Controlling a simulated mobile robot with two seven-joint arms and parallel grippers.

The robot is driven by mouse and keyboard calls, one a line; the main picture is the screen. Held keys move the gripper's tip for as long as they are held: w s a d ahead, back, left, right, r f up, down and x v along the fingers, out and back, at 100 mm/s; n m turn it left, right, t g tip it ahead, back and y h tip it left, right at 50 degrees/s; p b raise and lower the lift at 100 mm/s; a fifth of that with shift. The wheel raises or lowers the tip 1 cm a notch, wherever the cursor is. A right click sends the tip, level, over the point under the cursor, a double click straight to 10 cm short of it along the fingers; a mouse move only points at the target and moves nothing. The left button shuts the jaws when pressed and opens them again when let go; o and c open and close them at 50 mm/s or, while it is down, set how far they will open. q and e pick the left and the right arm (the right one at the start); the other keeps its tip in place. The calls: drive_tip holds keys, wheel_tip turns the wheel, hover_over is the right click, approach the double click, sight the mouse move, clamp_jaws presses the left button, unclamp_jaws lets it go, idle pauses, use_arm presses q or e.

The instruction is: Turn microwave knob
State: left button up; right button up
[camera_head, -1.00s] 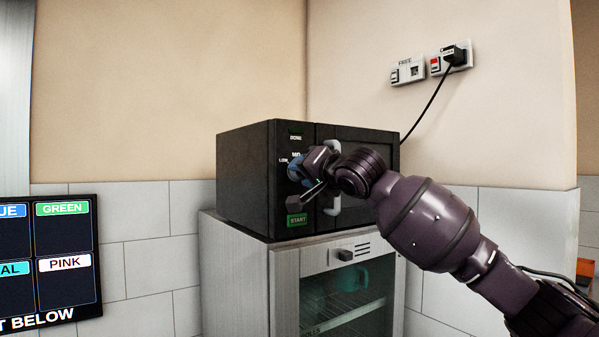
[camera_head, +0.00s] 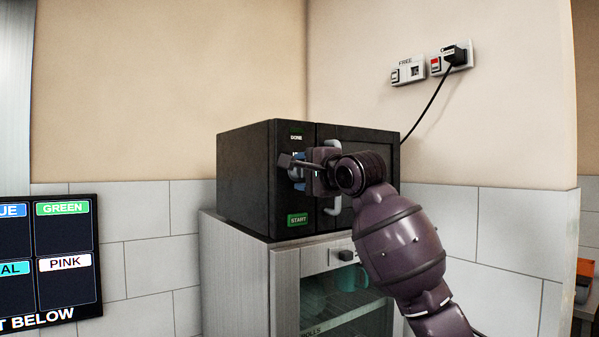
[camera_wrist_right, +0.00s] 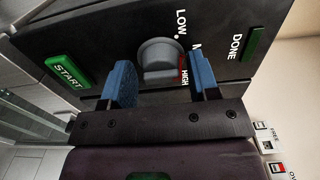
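The black microwave (camera_head: 246,178) stands on a cabinet, its front panel facing right of centre. In the right wrist view its grey knob (camera_wrist_right: 158,55) sits among the labels LOW, a partly hidden M label and HIGH. A red mark shows at the knob's edge beside HIGH. My right gripper (camera_wrist_right: 162,80) is open, with one blue-padded finger on each side of the knob and visible gaps between. In the head view the right gripper (camera_head: 297,169) covers the knob area. Whether either finger touches the knob cannot be told. My left gripper is not in view.
A green START button (camera_wrist_right: 68,72) and a green DONE light (camera_wrist_right: 257,44) flank the knob. Below is a glass-fronted cabinet (camera_head: 235,270). A cable runs up to wall sockets (camera_head: 450,60).

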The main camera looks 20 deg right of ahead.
drive_tip(key=shift+s+d, duration=0.1)
drive_tip(key=shift+s, duration=0.05)
drive_tip(key=shift+v, duration=2.95)
